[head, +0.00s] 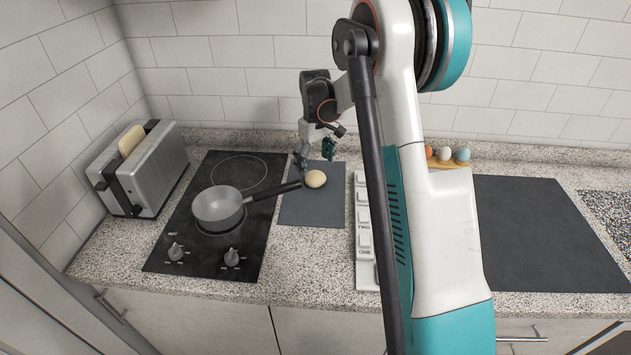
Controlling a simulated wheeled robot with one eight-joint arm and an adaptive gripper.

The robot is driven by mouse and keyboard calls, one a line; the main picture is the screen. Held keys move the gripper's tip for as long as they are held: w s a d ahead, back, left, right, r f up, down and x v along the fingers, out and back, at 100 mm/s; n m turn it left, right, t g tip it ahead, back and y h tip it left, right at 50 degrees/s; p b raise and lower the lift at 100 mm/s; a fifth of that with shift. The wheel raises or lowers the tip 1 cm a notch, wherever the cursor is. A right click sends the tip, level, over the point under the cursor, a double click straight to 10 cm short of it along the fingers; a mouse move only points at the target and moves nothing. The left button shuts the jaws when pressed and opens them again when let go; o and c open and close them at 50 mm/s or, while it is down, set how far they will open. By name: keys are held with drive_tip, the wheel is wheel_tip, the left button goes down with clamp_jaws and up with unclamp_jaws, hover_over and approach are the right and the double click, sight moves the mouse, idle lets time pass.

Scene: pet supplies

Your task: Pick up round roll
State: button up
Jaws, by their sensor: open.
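A pale tan round roll (316,179) lies on a dark grey mat (312,211) to the right of the stove. My gripper (315,158) is above and just behind the roll, pointing down, with its fingers apart. One finger is to the left of the roll and one to the right and above it. The gap between the fingers looks empty. I cannot tell whether a finger touches the roll.
A pan (219,208) sits on the black cooktop (192,258), its handle reaching over the mat close to the roll. A toaster (153,178) with bread (131,141) stands left. A numbered white strip (364,241), a holder with eggs (449,164) and a dark mat (545,235) are right.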

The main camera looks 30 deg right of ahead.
sight(315, 173)
drive_tip(key=shift+s+f+b, duration=0.15)
drive_tip(key=shift+f+b, duration=0.9)
drive_tip(key=shift+f, duration=1.65)
drive_tip(key=shift+r, duration=0.1)
drive_tip(key=shift+c, duration=0.4)
drive_tip(key=c, duration=0.9)
